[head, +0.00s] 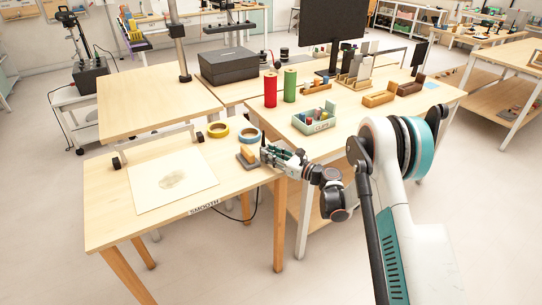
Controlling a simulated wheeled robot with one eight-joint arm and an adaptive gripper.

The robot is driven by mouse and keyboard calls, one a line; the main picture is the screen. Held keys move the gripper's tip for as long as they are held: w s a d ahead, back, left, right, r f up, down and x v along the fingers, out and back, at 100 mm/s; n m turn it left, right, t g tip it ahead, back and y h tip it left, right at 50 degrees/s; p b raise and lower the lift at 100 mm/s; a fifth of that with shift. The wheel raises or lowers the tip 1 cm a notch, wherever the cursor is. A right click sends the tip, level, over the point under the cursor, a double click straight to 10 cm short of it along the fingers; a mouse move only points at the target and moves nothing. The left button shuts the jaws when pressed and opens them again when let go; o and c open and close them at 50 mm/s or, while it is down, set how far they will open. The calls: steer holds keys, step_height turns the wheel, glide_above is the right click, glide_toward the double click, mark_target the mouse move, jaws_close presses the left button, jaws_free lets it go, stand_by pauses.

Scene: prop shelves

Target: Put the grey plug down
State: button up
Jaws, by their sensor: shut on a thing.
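My gripper (264,156) reaches in from the right, over the right end of the near wooden table (110,205).
A pale sheet (172,182) with a stain covers the table's left part. A pale green bin (314,124) stands on the table behind. Bare wood shows between sheet and plug.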

steer(key=shift+f, duration=0.15)
steer(key=o, duration=0.8)
